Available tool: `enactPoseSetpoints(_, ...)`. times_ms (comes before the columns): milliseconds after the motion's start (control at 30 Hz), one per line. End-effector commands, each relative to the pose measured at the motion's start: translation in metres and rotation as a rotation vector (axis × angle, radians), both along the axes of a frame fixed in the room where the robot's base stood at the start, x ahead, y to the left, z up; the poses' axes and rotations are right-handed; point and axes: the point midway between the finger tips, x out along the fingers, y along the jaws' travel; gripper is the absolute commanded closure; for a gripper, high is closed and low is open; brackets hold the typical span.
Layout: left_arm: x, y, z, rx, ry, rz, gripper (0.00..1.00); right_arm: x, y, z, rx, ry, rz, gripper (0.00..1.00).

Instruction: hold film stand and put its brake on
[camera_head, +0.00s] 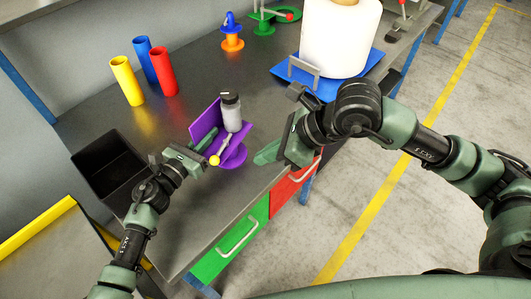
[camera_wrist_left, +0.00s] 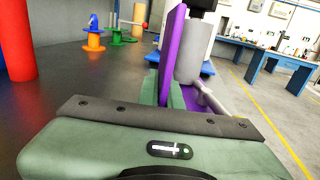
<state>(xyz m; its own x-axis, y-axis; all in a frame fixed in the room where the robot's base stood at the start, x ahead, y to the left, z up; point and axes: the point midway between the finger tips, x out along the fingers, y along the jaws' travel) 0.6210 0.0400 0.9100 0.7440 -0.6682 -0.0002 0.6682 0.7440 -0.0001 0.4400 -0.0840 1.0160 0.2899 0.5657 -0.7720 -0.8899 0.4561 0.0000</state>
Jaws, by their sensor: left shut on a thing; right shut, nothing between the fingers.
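My left gripper (camera_head: 207,139) is shut on the upright purple plate; in the left wrist view the plate (camera_wrist_left: 172,45) rises between the fingers. My right gripper (camera_head: 266,155) is shut and empty, just right of the stand and apart from it. Whether the lever's brake is on cannot be told.
A white roll on a blue base (camera_head: 325,86) stands at the back right. Yellow, blue and red tubes (camera_head: 163,72) stand at the back left. An orange stand (camera_head: 232,43) and a green one (camera_head: 262,28) are behind. A black bin (camera_head: 108,165) sits at left.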

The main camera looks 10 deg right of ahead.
Motion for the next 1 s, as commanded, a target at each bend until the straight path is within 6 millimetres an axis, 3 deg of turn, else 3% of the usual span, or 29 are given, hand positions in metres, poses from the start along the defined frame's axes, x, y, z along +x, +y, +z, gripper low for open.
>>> enactPoseSetpoints(267,0.0,0.0,0.0,0.0,0.0,0.0,1.0,0.0,0.0,0.0,0.0,0.0,0.0,1.0)
enactPoseSetpoints(400,0.0,0.0,0.0,0.0,0.0,0.0,0.69,0.0,0.0,0.0,0.0,0.0,0.0,1.0)
enactPoseSetpoints(767,-0.002,0.002,0.0,0.0,0.0,0.0,0.69,0.0,0.0,0.0,0.0,0.0,0.0,1.0)
enactPoseSetpoints(1000,-0.03,0.028,-0.002,0.001,0.003,0.001,0.69,0.0,0.0,0.0,0.0,0.0,0.0,1.0)
